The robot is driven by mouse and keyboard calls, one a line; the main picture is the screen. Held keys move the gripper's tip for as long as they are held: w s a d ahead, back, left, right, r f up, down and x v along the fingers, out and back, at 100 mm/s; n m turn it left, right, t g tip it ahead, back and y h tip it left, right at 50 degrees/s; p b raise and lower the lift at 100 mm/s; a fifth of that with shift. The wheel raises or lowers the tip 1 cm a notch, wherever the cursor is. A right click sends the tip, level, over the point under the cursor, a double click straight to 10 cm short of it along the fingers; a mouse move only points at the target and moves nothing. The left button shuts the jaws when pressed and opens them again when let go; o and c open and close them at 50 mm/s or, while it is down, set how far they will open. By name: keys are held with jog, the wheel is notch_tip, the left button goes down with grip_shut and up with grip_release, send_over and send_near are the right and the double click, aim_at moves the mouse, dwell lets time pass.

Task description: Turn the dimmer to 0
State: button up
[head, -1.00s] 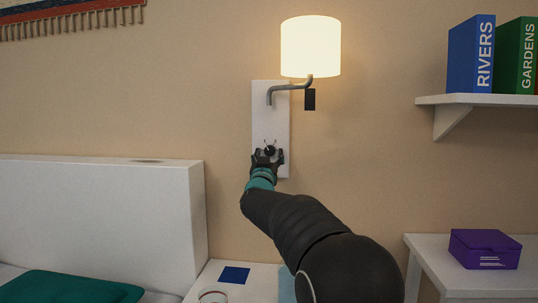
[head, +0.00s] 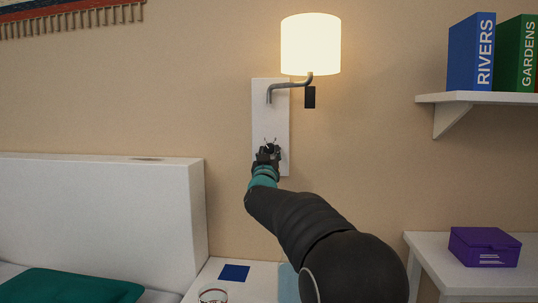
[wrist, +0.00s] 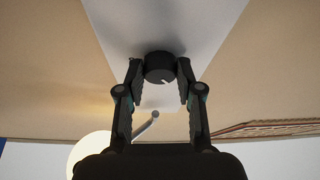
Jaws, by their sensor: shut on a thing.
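The dimmer is a small dark round knob (head: 269,148) on the white wall plate (head: 258,120), below the lit lamp (head: 310,45). My gripper (head: 267,154) is at the knob in the head view and hides part of it. In the wrist view my gripper (wrist: 158,70) has one finger on each side of the knob (wrist: 158,65) and is shut on it. A white pointer line on the knob's face slants to the lower right in that view. The scale marks are too small to read.
A dark box (head: 310,98) hangs beside the lamp arm. A wall shelf (head: 450,98) with books is at the right. A white headboard (head: 100,195) is at the left. A purple box (head: 485,246) sits on a white table. The wall around the plate is clear.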

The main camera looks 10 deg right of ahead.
jog(key=n+y, duration=0.1)
jog(key=n, duration=0.2)
jog(key=n+y, duration=0.2)
jog(key=n+y+b, duration=0.1)
jog(key=n, duration=0.2)
jog(key=shift+s+d+n+y, duration=0.1)
jog(key=shift+d+n+y, duration=0.2)
jog(key=n, duration=0.2)
jog(key=n+g+y, duration=0.1)
jog(key=n, duration=0.1)
jog(key=n+y, duration=0.1)
jog(key=shift+d+r+n, duration=0.1)
jog(key=shift+r+n, duration=0.15)
jog(key=shift+n, duration=0.15)
jog(key=o, duration=1.2)
jog(key=shift+c, duration=0.2)
jog(key=v, duration=1.2)
jog(key=shift+r, duration=0.2)
